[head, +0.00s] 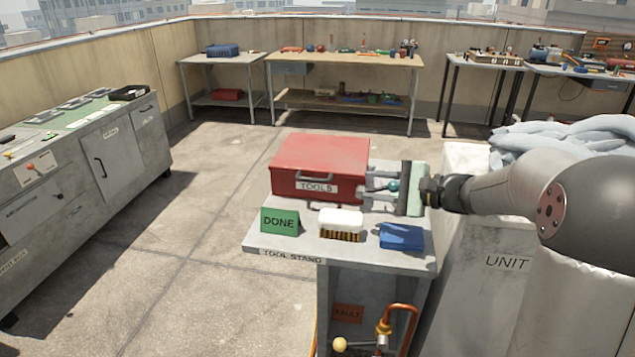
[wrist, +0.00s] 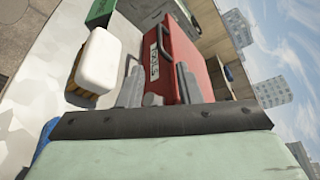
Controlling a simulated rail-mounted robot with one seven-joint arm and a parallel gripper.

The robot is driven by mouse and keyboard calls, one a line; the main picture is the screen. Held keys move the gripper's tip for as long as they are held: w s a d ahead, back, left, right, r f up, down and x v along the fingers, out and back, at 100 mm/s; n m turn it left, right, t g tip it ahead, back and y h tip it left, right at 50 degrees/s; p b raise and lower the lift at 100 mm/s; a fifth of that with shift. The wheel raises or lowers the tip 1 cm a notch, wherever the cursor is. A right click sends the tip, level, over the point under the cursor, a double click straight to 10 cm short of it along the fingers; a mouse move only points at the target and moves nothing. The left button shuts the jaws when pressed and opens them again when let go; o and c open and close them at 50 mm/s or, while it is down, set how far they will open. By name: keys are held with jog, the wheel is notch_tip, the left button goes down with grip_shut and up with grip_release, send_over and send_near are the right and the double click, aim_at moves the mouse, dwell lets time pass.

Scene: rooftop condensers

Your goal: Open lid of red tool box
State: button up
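The red tool box (head: 318,162) sits on the tool stand (head: 290,248) with its lid shut. A "TOOLS" label and a grey handle (head: 316,175) are on its front. The box also shows in the wrist view (wrist: 182,50), beyond my fingers. My gripper (head: 371,187) is at the right side of the box, with its fingers pointing left towards it. The two fingers (wrist: 160,82) are apart with nothing held between them. I cannot tell whether a fingertip touches the box.
A green "DONE" sign (head: 279,221), a white-topped brush (head: 340,224) and a folded blue cloth (head: 401,237) stand along the front of the stand. A "UNIT" cabinet (head: 490,290) is at the right. Workbenches line the back wall. Floor to the left is clear.

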aim_at(313, 180)
jog(key=p+x, duration=0.1)
jog(key=x, duration=1.6)
jog(key=shift+s+a+f, duration=0.1)
jog(key=shift+s+a, duration=0.05)
jog(key=shift+s, duration=0.05)
grip_shut()
